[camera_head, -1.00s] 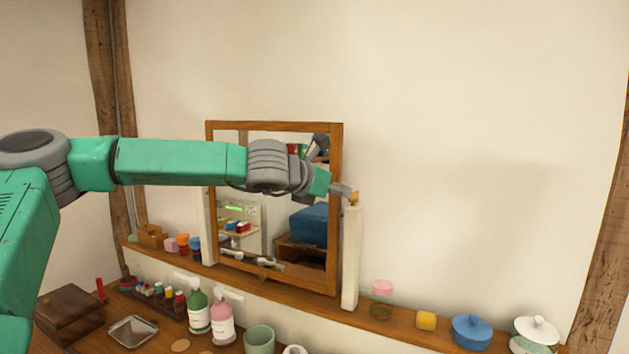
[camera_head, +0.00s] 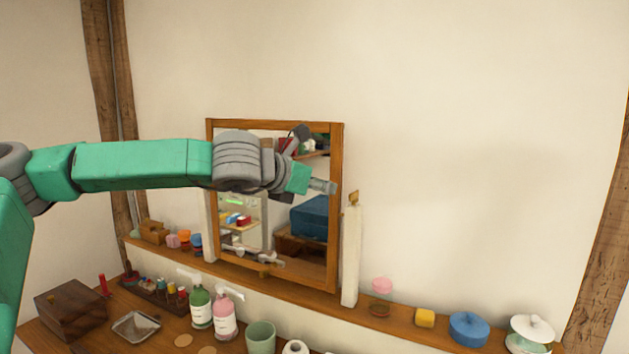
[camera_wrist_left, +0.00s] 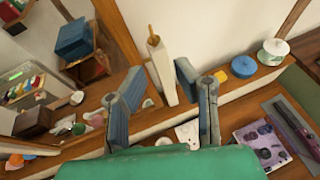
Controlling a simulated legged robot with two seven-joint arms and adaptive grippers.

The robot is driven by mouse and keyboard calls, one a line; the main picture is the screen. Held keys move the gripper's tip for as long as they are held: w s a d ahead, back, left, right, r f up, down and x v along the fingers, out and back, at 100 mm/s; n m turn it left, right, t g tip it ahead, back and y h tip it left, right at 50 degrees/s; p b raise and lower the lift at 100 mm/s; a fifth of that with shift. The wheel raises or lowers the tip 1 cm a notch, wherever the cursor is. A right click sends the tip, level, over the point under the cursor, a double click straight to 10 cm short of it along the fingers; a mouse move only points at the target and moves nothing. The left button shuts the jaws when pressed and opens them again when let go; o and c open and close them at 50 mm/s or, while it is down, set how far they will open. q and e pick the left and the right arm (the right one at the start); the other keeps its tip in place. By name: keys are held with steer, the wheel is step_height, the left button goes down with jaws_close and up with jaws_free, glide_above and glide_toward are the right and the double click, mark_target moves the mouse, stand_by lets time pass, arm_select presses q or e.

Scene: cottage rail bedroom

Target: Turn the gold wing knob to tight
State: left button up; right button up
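The gold wing knob (camera_head: 354,198) sits at the top of the white post to the right of the mirror. It also shows in the left wrist view (camera_wrist_left: 153,41), upright on the post top and seen nearly edge-on. My left gripper (camera_head: 329,187) is in front of the mirror, a little left of the knob and apart from it. In the left wrist view its two fingers (camera_wrist_left: 158,75) are spread and empty, with the post and knob visible beyond the gap. Any tight marking is too small to make out. My right gripper is not in view.
The wood-framed mirror (camera_head: 338,255) stands between two white posts on a wooden shelf (camera_head: 395,325). A yellow block (camera_head: 425,318), a blue pot (camera_head: 468,329) and a white-lidded jar (camera_head: 530,334) stand to the right. Green (camera_head: 201,308) and pink (camera_head: 223,318) bottles stand below. The wall right of the post is clear.

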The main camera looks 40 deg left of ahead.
arm_select(q)
steer(key=shift+p+v, duration=0.45)
steer(key=shift+v, duration=0.75)
steer(key=shift+d, duration=0.1)
steer(key=v, duration=1.1)
steer(key=shift+s, duration=0.4)
steer(key=shift+r, duration=0.15)
steer(key=shift+w, duration=0.1)
